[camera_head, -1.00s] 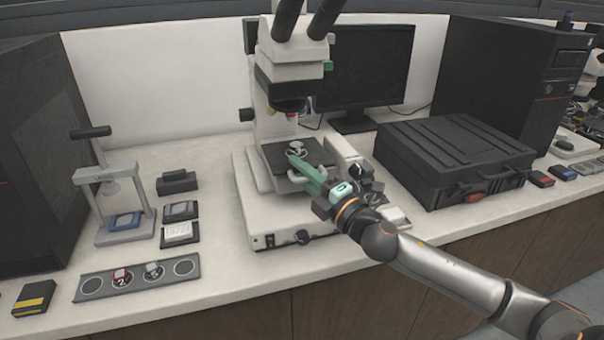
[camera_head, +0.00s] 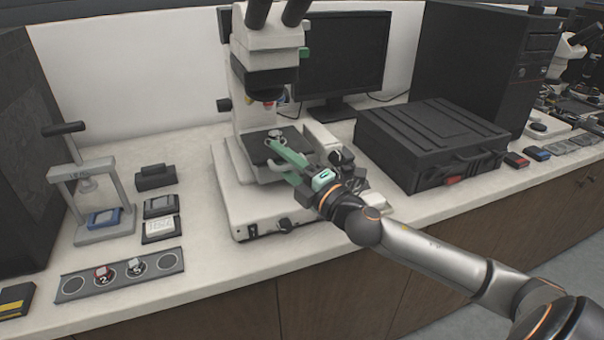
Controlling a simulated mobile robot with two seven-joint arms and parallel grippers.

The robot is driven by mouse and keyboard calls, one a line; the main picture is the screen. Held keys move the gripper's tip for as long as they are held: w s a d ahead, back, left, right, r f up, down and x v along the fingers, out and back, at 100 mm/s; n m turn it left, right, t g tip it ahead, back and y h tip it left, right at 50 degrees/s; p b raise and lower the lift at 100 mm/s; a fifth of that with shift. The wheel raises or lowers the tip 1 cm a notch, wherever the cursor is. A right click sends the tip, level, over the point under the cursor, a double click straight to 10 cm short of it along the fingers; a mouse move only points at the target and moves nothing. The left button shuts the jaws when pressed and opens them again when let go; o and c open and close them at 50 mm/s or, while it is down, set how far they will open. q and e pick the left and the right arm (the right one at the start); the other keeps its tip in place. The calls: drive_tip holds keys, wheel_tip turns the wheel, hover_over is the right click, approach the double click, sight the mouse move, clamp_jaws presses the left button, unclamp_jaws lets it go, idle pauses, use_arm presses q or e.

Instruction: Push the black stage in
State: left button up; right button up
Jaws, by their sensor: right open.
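The black stage (camera_head: 255,150) is a flat dark plate on the white microscope (camera_head: 267,62), under its objective. A small round grey metal piece (camera_head: 275,132) shows at the stage's back, right beside the green finger. My right gripper (camera_head: 276,156) reaches in from the right, with its fingers over the front right of the stage. It is open; one green finger lies along the stage towards the round piece. I cannot tell whether the fingers touch the stage or the piece. The gripper hides the stage's right part. My left gripper is not in view.
A black case (camera_head: 432,140) stands right of the microscope, with a monitor (camera_head: 342,55) behind. A small press (camera_head: 92,190) and a grey tray (camera_head: 120,275) with round wells stand at left. Bare counter lies between tray and microscope.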

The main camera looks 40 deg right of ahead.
use_arm(q)
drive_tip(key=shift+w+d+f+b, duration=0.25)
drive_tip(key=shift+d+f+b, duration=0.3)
drive_tip(key=shift+b, duration=0.4)
use_arm(e)
drive_tip(key=v, duration=1.2)
